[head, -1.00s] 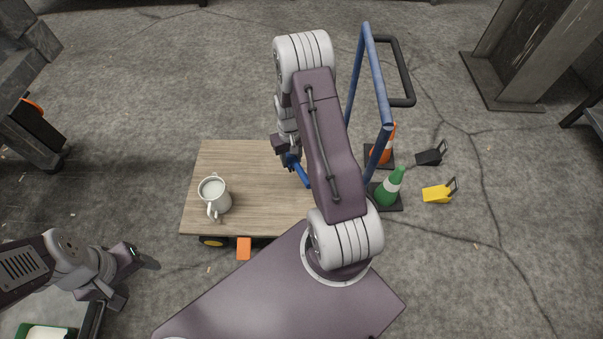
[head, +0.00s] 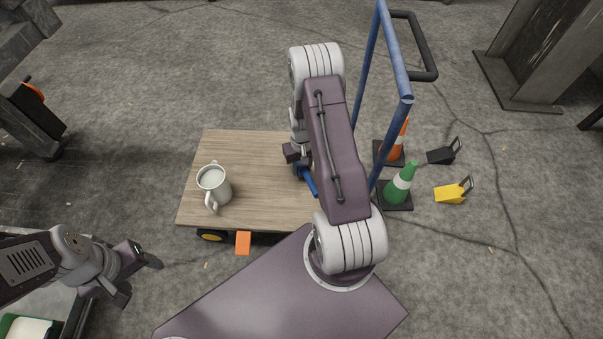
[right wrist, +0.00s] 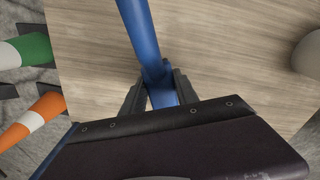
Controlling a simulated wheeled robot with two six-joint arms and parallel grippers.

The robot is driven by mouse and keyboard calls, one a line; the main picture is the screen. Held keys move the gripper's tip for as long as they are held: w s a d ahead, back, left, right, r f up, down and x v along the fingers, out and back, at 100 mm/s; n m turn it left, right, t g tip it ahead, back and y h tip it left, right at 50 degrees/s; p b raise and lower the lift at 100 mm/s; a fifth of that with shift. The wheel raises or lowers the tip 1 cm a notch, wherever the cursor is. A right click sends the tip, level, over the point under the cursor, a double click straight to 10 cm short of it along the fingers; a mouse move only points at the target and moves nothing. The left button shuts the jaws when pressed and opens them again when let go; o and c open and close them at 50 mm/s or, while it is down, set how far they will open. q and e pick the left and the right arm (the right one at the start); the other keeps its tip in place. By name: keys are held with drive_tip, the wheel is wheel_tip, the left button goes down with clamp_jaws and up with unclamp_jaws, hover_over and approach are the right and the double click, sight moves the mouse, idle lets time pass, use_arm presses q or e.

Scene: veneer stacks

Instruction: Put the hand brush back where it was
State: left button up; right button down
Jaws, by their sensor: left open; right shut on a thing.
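The hand brush (head: 309,183) shows as a blue handle over the wooden deck of the cart (head: 255,190), right of the mug. My right gripper (head: 300,168) is shut on it. In the right wrist view the blue handle (right wrist: 148,40) passes between the fingers of the right gripper (right wrist: 160,92). The brush's far end is hidden by my wrist and arm, and I cannot tell whether it touches the deck. My left gripper (head: 143,278) is open and empty, off the cart's near left side.
The cart's blue push handle (head: 393,45) rises on the right. Beyond it stand a green cone (head: 401,180), an orange cone (head: 398,143), and a yellow chock (head: 450,193) and black chock (head: 440,156). Bare deck lies between mug and brush.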

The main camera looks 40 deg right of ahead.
sight(302, 167)
wheel_tip(302, 167, down, 2)
drive_tip(key=shift+f+b, duration=0.25)
drive_tip(key=shift+b, duration=0.15)
drive_tip(key=shift+r, duration=0.15)
drive_tip(key=c, duration=0.9)
unclamp_jaws()
use_arm(q)
drive_tip(key=shift+f, duration=0.85)
use_arm(e)
wheel_tip(302, 167, up, 12)
drive_tip(key=p, duration=0.8)
drive_tip(key=shift+p, duration=0.3)
use_arm(q)
wheel_tip(302, 167, up, 8)
use_arm(e)
drive_tip(key=s+a+r+n, duration=0.1)
drive_tip(key=s+a+r, duration=0.2)
drive_tip(key=a+r, duration=0.2)
drive_tip(key=s+a+r+n, duration=0.1)
drive_tip(key=s+a+r, duration=0.3)
drive_tip(key=a+r, duration=0.1)
drive_tip(key=s+a+r+n+t, duration=0.1)
drive_tip(key=s+a+r, duration=0.2)
drive_tip(key=a+r, duration=0.2)
drive_tip(key=shift+s+a+r, duration=0.1)
drive_tip(key=shift+s+a, duration=0.1)
drive_tip(key=shift+a, duration=0.4)
